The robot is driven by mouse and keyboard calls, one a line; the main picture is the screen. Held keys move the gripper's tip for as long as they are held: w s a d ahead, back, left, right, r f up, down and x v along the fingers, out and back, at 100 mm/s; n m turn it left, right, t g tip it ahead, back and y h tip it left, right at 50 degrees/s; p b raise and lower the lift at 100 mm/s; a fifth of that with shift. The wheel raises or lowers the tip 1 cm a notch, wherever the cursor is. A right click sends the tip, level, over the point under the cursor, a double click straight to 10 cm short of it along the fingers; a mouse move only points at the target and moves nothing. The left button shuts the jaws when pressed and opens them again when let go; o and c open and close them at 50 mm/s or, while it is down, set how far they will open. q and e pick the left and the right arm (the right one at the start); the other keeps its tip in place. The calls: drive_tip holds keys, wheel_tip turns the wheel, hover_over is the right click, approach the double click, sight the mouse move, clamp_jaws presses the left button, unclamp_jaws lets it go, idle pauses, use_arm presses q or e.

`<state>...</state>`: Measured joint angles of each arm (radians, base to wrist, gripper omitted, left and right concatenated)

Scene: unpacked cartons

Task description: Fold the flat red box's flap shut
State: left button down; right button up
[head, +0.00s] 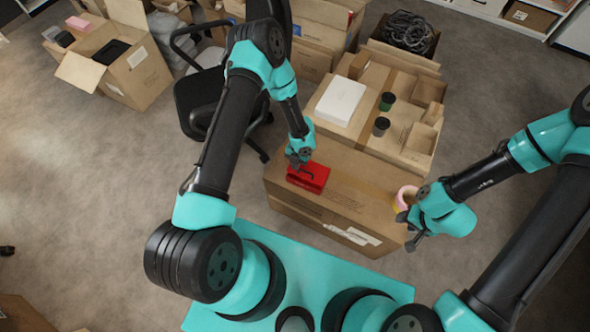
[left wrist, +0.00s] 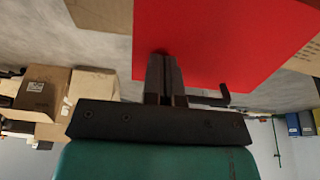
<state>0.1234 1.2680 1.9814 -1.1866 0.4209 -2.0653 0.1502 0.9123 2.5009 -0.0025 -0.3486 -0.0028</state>
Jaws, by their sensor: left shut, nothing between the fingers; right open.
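The flat red box (head: 318,181) lies on top of a large closed brown carton (head: 345,185), near its left end. My left gripper (head: 299,160) is at the box's far left side, with its fingers shut and empty. In the left wrist view a red panel of the box (left wrist: 225,35) fills the upper middle, and my shut fingers (left wrist: 165,75) overlap its lower left edge. I cannot tell whether they touch it. A dark hooked piece shows beside the fingers. How far the flap stands open is unclear. My right gripper (head: 411,228) is open and empty, near the carton's right edge.
A pink and yellow roll (head: 405,198) stands at the carton's right end, close to my right gripper. Behind are a white box (head: 341,100), two dark cups and open cartons. A black chair (head: 205,95) stands left of the carton.

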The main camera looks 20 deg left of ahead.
use_arm(q)
drive_tip(key=shift+x, duration=0.85)
wheel_tip(320, 180, up, 11)
idle(0.4)
idle(0.3)
drive_tip(key=s+a+r+m+t+h, duration=0.1)
drive_tip(key=s+m, duration=0.5)
drive_tip(key=m, duration=1)
drive_tip(key=s+a+r+m+t+h, duration=0.1)
drive_tip(key=s+r+m+t+h, duration=0.2)
drive_tip(key=m, duration=1.4)
drive_tip(key=s+r, duration=0.1)
drive_tip(key=s, duration=0.2)
drive_tip(key=shift+s+r, duration=0.2)
drive_tip(key=shift+s, duration=0.1)
